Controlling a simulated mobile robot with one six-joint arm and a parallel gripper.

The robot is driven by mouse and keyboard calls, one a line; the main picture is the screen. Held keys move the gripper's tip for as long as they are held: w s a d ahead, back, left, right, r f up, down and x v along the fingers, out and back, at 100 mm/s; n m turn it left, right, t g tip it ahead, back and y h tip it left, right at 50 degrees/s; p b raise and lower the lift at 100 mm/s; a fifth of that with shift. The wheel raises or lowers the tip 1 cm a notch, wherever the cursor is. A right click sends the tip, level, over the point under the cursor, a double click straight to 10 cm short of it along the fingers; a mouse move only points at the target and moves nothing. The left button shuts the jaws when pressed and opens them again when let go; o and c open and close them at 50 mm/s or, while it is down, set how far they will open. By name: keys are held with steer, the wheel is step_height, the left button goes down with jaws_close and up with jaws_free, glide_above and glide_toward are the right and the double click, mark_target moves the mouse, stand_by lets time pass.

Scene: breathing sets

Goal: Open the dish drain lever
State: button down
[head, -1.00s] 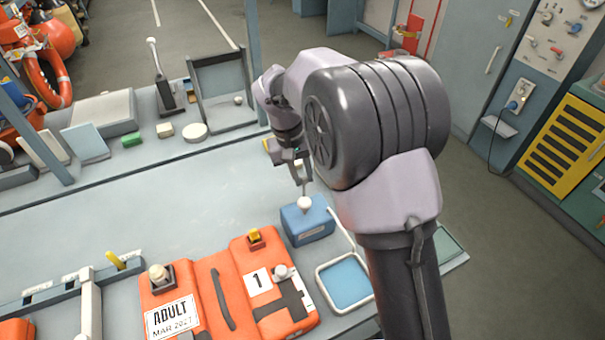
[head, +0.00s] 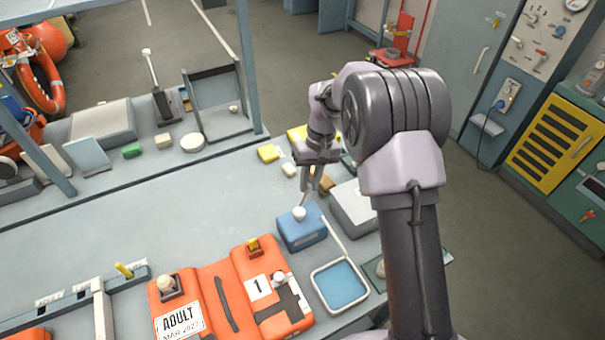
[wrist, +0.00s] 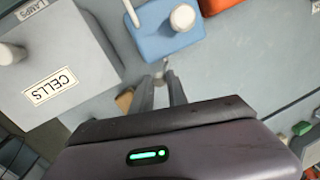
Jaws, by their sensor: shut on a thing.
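The blue box (head: 302,231) with a white round knob on top stands beside the square dish (head: 341,287), which has a pale rim and a blue inside. A white tube runs from the box to the dish. My gripper (head: 306,192) is just behind the box. In the wrist view the knob (wrist: 183,18) and box (wrist: 165,42) are beyond my fingertips. My gripper (wrist: 163,78) is nearly closed on a small grey piece (wrist: 164,66) at the box's near edge, seemingly the drain lever. The fingers partly hide it.
A grey box labelled CELLS (wrist: 55,65) stands close beside my gripper; it also shows in the head view (head: 352,206). The orange ADULT case (head: 232,292) is in front. The bench left of the box is clear.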

steer(key=shift+w+d+f+g+y+p, duration=0.2)
steer(key=shift+w+d+f+y+p, duration=0.1)
steer(key=shift+d+f+y+p, duration=0.25)
steer(key=shift+w+d+f+g+y+p, duration=0.15)
steer(key=shift+w+d+g+y+p, duration=0.2)
steer(key=shift+d, duration=0.35)
steer(key=shift+s, duration=0.1)
steer(key=c, duration=1.3)
jaws_free()
